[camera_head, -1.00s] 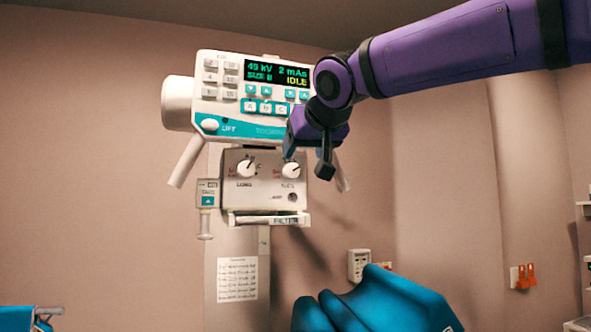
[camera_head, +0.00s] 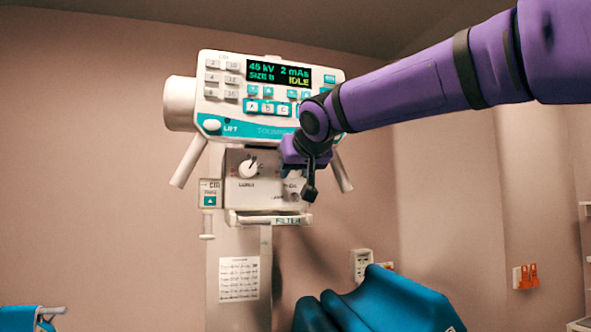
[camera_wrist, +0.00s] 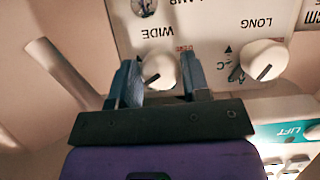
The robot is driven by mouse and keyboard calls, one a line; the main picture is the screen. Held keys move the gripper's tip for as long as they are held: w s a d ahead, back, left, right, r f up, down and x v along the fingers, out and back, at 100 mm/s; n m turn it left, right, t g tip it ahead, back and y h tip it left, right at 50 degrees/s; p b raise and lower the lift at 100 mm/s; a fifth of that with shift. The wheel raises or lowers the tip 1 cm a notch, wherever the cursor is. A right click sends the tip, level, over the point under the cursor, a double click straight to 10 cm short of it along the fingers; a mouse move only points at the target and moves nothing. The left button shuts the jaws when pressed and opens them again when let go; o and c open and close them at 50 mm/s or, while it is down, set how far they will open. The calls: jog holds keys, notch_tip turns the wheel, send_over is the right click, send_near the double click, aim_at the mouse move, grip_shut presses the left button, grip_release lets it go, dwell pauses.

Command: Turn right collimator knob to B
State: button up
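The right collimator knob (camera_wrist: 157,70), white and marked WIDE, shows between my fingers in the wrist view, where the panel appears upside down. A dark pointer line shows on its face; the letter it points at is not readable. In the head view my gripper covers this knob. My gripper (camera_wrist: 160,82) is open, with one finger on each side of the knob; contact cannot be told. My gripper also shows in the head view (camera_head: 309,185) in front of the panel's right side. The left knob, marked LONG (camera_head: 249,168), also shows in the wrist view (camera_wrist: 263,61).
The control console (camera_head: 225,95) with its lit display (camera_head: 277,73) is just above the collimator and close to my arm. A filter tray (camera_head: 262,219) is below the knobs. A teal draped shape (camera_head: 380,305) stands lower right. The wall space to the left is free.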

jog(key=c, duration=0.5)
jog(key=shift+o, duration=0.2)
jog(key=shift+n, duration=0.3)
jog(key=n+t+h, duration=0.1)
jog(key=n+h, duration=0.1)
jog(key=n, duration=0.1)
jog(key=n+t+h, duration=0.1)
jog(key=n+h, duration=0.1)
jog(key=n, duration=0.1)
jog(key=shift+a+n, duration=0.2)
jog(key=shift+n, duration=0.1)
jog(key=shift+f+h, duration=0.1)
jog(key=shift+h, duration=0.2)
jog(key=o, duration=0.9)
jog(key=shift+s, duration=0.1)
